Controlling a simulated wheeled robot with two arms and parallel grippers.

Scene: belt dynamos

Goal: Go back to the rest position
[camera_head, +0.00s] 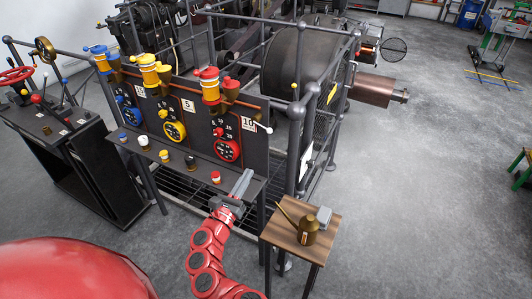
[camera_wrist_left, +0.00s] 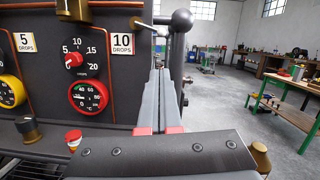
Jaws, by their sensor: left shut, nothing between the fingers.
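My left gripper (camera_head: 246,174) is shut and empty at the end of my red arm. It is in front of the right end of the dark control panel (camera_head: 187,130). In the left wrist view its two grey fingers (camera_wrist_left: 160,74) lie together, pointing toward the panel's right edge and a dark post. I cannot tell how close the fingertips are to the panel. The panel carries blue, yellow and red dials, with a red dial (camera_wrist_left: 88,97) left of the fingers. My right gripper is in neither view.
A small wooden stand (camera_head: 281,237) with a brass oil can (camera_head: 307,231) is right of my arm. A railing (camera_head: 309,130) surrounds the machinery behind the panel. A dark console with a red handwheel (camera_head: 15,76) is at left. The floor (camera_head: 420,190) at right is open.

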